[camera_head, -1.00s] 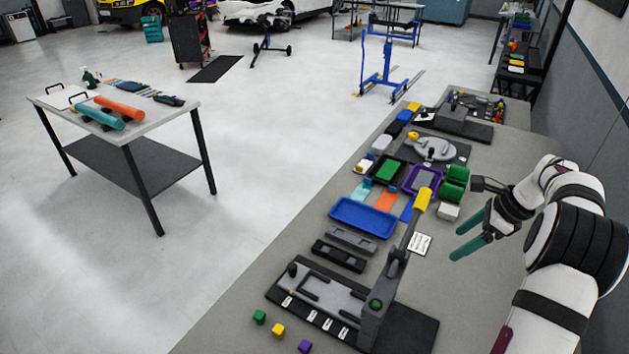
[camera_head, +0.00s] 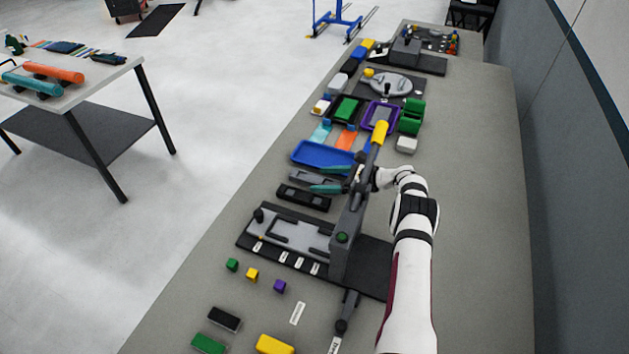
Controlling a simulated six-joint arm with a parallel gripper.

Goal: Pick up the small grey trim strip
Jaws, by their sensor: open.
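A grey strip (camera_head: 303,178), which looks like the trim strip, lies between the blue tray (camera_head: 312,155) and a black slotted block (camera_head: 303,197). My gripper (camera_head: 317,179) has two teal fingers and reaches in from the right, pointing left. The fingers are apart, one on the far side and one on the near side of the strip's right end as seen here. I cannot tell how high they are above it. The yellow-handled lever post partly hides my wrist.
The lever press (camera_head: 345,235) with its yellow grip (camera_head: 380,132) stands close in front of my wrist. Small green, yellow and purple cubes lie nearer. A purple tray (camera_head: 368,118) and green bins (camera_head: 411,116) stand beyond. The bench's right side is clear.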

